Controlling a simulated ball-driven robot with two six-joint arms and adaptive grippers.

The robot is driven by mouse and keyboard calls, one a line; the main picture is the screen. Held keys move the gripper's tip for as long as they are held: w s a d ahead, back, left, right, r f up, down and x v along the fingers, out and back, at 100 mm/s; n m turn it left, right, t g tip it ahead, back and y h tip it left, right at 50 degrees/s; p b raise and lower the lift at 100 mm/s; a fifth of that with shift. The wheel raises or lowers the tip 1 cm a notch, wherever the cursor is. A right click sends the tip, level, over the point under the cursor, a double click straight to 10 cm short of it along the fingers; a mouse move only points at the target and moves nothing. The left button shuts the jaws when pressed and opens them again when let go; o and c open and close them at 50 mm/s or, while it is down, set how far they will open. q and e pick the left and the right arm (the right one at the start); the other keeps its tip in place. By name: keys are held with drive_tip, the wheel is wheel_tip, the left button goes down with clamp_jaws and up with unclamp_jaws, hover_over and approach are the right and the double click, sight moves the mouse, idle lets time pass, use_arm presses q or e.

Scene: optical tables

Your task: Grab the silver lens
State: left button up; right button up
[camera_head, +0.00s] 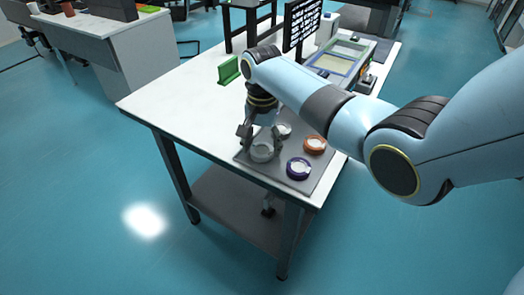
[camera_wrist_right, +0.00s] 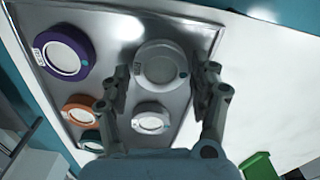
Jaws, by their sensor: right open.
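The silver lens (camera_head: 262,153), a round disc with a grey rim, lies flat on the grey tray (camera_head: 279,177) at the table's near corner. In the right wrist view, the silver lens (camera_wrist_right: 160,66) lies ahead, between the lines of my fingers. My right gripper (camera_head: 261,136) is open and points down just over this lens. In the wrist view, the fingers of my right gripper (camera_wrist_right: 165,78) stand on either side of it, with nothing gripped. Whether they touch its rim I cannot tell. My left gripper is not in view.
A purple lens (camera_head: 298,168), an orange lens (camera_head: 314,145) and a white lens (camera_head: 283,130) lie close by on the tray. A teal-rimmed lens (camera_wrist_right: 92,140) shows in the wrist view. A green holder (camera_head: 229,70) stands farther back. The left tabletop (camera_head: 175,100) is clear.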

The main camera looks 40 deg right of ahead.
drive_tip(key=shift+f, duration=0.5)
drive_tip(key=shift+c, duration=0.4)
drive_tip(key=c, duration=0.8)
drive_tip(key=shift+o, duration=0.2)
drive_tip(key=shift+r, duration=0.15)
